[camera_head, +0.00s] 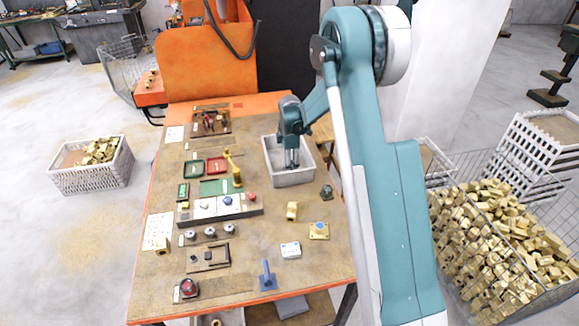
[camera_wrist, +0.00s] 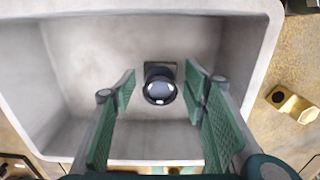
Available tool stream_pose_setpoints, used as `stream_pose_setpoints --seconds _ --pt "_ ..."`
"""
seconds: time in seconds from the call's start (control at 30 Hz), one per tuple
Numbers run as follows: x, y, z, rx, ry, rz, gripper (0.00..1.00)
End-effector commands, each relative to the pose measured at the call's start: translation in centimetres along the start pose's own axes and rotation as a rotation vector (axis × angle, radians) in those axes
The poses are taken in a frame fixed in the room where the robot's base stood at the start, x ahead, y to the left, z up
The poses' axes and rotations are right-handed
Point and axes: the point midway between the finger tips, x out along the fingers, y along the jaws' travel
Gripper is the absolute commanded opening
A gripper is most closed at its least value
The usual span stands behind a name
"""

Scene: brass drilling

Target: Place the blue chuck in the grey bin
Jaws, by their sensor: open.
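The grey bin (camera_head: 292,179) stands at the table's right side, and its pale rim and walls fill most of the wrist view (camera_wrist: 25,90). My gripper (camera_head: 291,165) points down into the bin. In the wrist view its green-padded fingers (camera_wrist: 160,95) are apart, with nothing held between them. A dark square-based piece with a round, bluish-grey top (camera_wrist: 160,86) rests inside the bin, below and between the fingers. It looks like the chuck, but its blue colour is faint. The bin hides it in the head view.
A brass block (camera_head: 292,210) and a brass plate with a blue knob (camera_head: 319,230) lie just in front of the bin. A blue upright tool (camera_head: 267,276) stands near the front edge. Red (camera_head: 217,165) and green trays lie left of the bin. Wire baskets of brass pieces stand right.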

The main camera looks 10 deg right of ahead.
Motion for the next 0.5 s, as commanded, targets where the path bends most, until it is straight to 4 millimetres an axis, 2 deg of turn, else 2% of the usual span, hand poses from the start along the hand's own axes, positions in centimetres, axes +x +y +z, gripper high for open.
stream_pose_setpoints --seconds 0.17,0.5 --pt "-1.9 0.0 0.0 0.000 0.000 0.000 0.44" --pt "-7.4 0.0 0.0 0.000 0.000 0.000 0.44"
